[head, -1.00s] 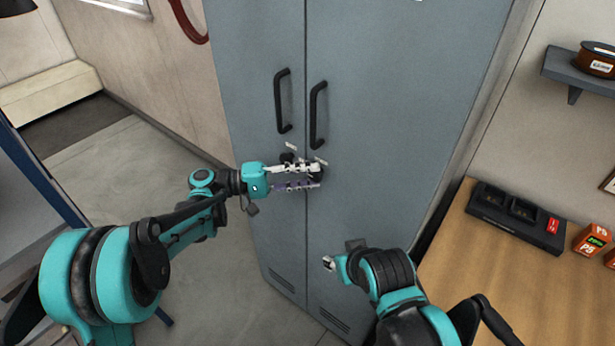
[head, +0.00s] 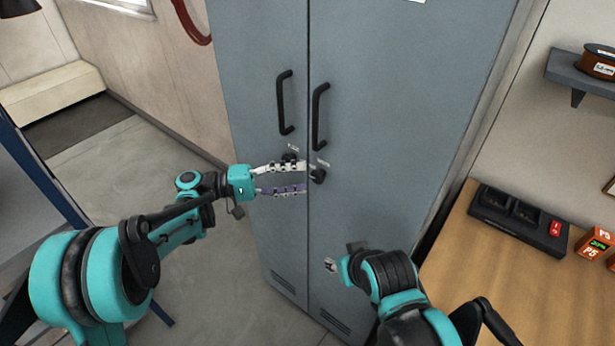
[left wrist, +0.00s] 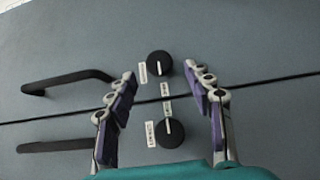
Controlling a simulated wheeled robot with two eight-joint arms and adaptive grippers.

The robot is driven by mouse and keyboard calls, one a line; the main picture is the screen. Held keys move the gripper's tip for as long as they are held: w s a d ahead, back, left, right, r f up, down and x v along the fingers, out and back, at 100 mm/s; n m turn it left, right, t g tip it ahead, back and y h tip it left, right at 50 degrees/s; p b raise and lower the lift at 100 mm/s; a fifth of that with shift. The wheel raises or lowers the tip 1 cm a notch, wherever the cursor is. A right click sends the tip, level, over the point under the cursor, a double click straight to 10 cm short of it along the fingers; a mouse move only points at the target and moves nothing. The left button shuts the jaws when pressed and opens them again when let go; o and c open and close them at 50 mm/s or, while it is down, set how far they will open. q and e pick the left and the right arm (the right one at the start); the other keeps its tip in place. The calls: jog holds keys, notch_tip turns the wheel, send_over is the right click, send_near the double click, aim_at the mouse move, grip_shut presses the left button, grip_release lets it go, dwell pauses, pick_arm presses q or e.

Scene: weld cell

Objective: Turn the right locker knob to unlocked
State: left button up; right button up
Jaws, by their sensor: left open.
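The right locker knob (head: 318,176) is a round black knob on the right door, beside the seam. In the left wrist view this knob (left wrist: 159,65) has a white pointer line and small white labels near it. The left knob (head: 290,157) sits across the seam and shows lower in the wrist view (left wrist: 170,133). My left gripper (head: 305,177) is open, its fingers reaching right, tips just short of the right knob. In the wrist view its fingertips (left wrist: 159,72) lie to either side of that knob, apart from it. My right gripper (head: 343,258) is low before the right door; its jaws are unclear.
The grey locker has two black vertical handles (head: 285,102) (head: 320,117) above the knobs. A wooden bench (head: 470,250) with a black charger (head: 518,220) and orange boxes stands at the right. A wall shelf (head: 582,72) is above it. Floor is clear at left.

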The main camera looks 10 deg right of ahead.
pick_arm(q)
jog(key=w+a, duration=0.1)
jog(key=a, duration=0.7)
jog(key=shift+a, duration=0.2)
jog(key=s+a+f+t+y, duration=0.4)
jog(key=s+a+y, duration=0.5)
jog(key=s+a, duration=0.1)
jog(key=s+a+f+n+t+y, duration=0.1)
jog(key=s+a+f+t+y, duration=0.4)
jog(key=s+a+y, duration=0.4)
jog(key=shift+s+a+f, duration=0.2)
jog(key=shift+s+a, duration=0.25)
jog(key=shift+a, duration=0.25)
